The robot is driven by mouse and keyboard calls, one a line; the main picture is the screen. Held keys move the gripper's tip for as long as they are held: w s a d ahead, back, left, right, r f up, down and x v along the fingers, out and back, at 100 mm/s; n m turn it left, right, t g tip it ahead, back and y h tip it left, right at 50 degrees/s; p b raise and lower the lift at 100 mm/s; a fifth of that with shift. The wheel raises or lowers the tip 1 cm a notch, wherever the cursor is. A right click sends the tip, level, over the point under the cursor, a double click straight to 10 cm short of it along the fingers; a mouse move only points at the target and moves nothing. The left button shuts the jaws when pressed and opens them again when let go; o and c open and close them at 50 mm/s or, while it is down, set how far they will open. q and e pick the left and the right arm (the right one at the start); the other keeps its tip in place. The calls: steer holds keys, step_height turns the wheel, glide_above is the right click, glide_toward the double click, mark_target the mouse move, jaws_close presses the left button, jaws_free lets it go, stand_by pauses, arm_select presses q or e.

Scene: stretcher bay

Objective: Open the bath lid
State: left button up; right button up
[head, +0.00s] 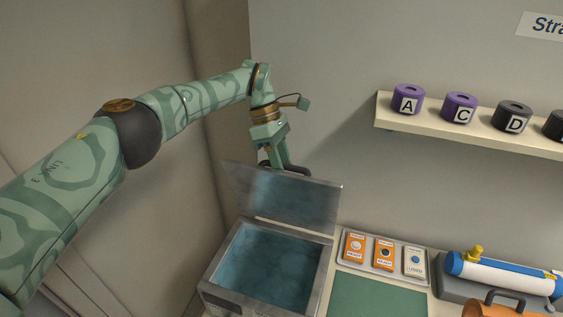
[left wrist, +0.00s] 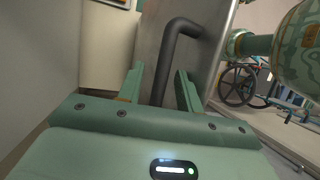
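The bath (head: 217,270) is a grey metal box with bluish water inside, at the bottom centre of the head view. Its lid (head: 285,198) stands raised and tilted back from the rear edge, so the bath is open. A dark bent handle on the lid shows in the left wrist view (left wrist: 165,62). My left gripper (head: 278,166) is behind the top of the lid, its fingertips partly hidden there. In the left wrist view its two fingers (left wrist: 159,88) stand apart on either side of the handle, with visible gaps. My right gripper is not in view.
Right of the bath are a tray (head: 341,258) of labelled packets, a green mat (head: 375,300), a blue-and-white cylinder (head: 500,273) and an orange object (head: 490,310). A wall shelf (head: 440,137) holds several lettered rolls. A wheeled chair (left wrist: 240,85) shows in the left wrist view.

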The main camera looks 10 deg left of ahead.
arm_select(q)
steer(key=shift+r, duration=0.1)
steer(key=shift+a+r, duration=0.15)
steer(key=shift+r, duration=0.15)
steer(key=p+v, duration=0.1)
steer(key=v, duration=0.5)
steer(key=shift+r, duration=0.3)
steer(key=shift+w+a, duration=0.15)
